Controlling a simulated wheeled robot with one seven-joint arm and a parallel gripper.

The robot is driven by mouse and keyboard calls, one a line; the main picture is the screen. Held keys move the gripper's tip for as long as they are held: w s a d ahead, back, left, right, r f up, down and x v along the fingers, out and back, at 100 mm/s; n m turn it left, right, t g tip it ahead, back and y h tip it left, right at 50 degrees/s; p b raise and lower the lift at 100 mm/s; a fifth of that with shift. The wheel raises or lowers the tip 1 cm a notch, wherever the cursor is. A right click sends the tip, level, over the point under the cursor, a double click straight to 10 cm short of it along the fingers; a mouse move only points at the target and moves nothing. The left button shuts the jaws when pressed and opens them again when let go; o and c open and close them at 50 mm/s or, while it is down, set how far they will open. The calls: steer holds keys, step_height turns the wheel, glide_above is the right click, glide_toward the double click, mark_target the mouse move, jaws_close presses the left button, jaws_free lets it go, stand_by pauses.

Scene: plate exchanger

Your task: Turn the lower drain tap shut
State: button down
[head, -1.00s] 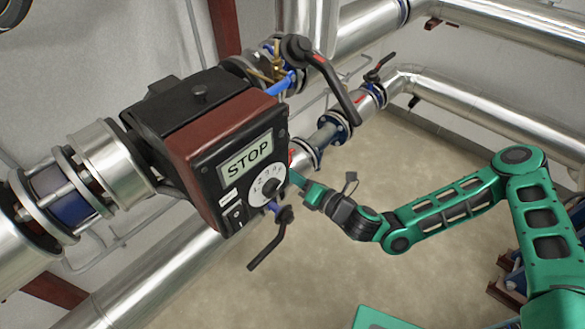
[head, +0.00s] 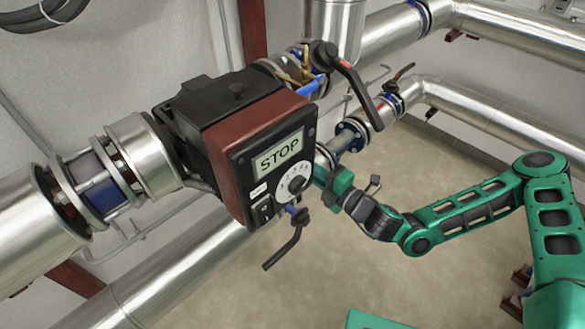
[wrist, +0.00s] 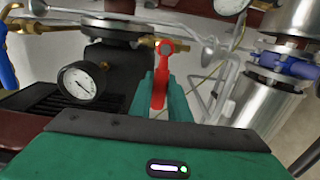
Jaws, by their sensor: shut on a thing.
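A tap with a small red handle (wrist: 161,72) is in the middle of the wrist view. Its handle stands roughly upright between the green fingers of my gripper (wrist: 160,98), which is shut on it. In the head view my gripper (head: 324,176) is just right of the box marked STOP (head: 281,153). There its fingertips and the red handle are hidden or too small to make out. I cannot tell from the handle alone how far the tap is turned.
A round gauge (wrist: 82,82) is left of the handle in the wrist view. A black lever (head: 284,248) hangs below the box, and another black-handled lever (head: 355,85) is above my gripper. Silver pipes (head: 490,110) run behind. The floor (head: 330,265) is clear.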

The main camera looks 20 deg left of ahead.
steer(key=shift+w, duration=0.25)
steer(key=c, duration=1.8)
jaws_free()
steer(key=shift+c, duration=0.2)
steer(key=shift+o, duration=0.9)
steer(key=shift+s, duration=0.1)
